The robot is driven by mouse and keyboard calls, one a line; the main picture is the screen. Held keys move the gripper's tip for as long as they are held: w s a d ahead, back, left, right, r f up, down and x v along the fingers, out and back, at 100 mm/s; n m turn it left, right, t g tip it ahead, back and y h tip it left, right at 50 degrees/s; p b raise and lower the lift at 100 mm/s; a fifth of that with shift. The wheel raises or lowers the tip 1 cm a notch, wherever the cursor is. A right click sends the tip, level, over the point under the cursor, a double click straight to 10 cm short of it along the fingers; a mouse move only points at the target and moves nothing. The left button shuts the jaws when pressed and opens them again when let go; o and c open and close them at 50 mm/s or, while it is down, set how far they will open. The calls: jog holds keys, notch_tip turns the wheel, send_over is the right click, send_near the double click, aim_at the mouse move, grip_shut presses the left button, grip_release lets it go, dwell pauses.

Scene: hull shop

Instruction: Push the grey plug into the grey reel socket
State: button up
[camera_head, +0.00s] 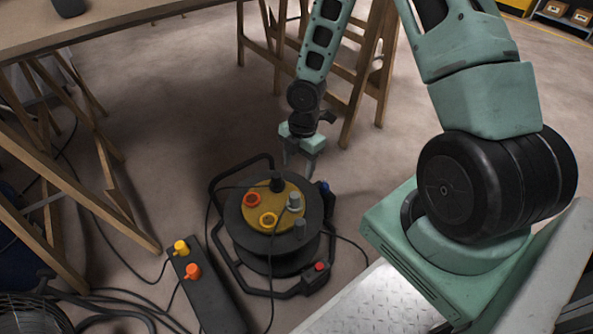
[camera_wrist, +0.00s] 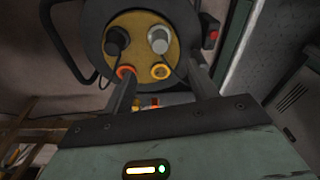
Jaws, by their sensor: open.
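The grey plug (camera_head: 295,202) stands upright at the right of the reel's yellow face, over the grey socket place; how deep it sits I cannot tell. In the wrist view the grey plug (camera_wrist: 159,41) is a pale cylinder with a thin cable. The grey socket itself is hidden beneath it. The cable reel (camera_head: 261,236) is black with a round yellow face (camera_head: 280,209). My gripper (camera_head: 299,168) is open and empty, above the far side of the reel. In the wrist view its fingers (camera_wrist: 163,80) are spread apart, with the grey plug beyond their tips.
A black plug (camera_head: 277,185) stands in the face beside an orange-ringed socket (camera_head: 252,199) and a yellow-ringed socket (camera_head: 268,219). A dark strip (camera_head: 212,301) holds yellow and orange plugs. Loose cables lie on the floor. Wooden trestles (camera_head: 366,85) stand behind.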

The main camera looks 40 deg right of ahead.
jog(key=r, duration=0.1)
jog(key=r+p, duration=0.1)
jog(key=r, duration=0.2)
jog(key=shift+d+p, duration=0.25)
jog(key=shift+p, duration=0.05)
jog(key=s+a+r+m+h, duration=0.1)
jog(key=s+a+r+m, duration=0.2)
jog(key=a+r, duration=0.35)
jog(key=s+a+r+m+h, duration=0.1)
jog(key=s+a+r+m, duration=0.15)
jog(key=a+r, duration=0.35)
jog(key=s+a+r+m+y, duration=0.1)
jog(key=s+a+r+m, duration=0.3)
jog(key=s, duration=0.3)
jog(key=s+a+r+m, duration=0.3)
jog(key=s+a+r, duration=0.1)
jog(key=s+r, duration=0.2)
notch_tip(320, 180, up, 34)
jog(key=p, duration=3.4)
jog(key=shift+s+d, duration=0.2)
jog(key=shift+s, duration=0.1)
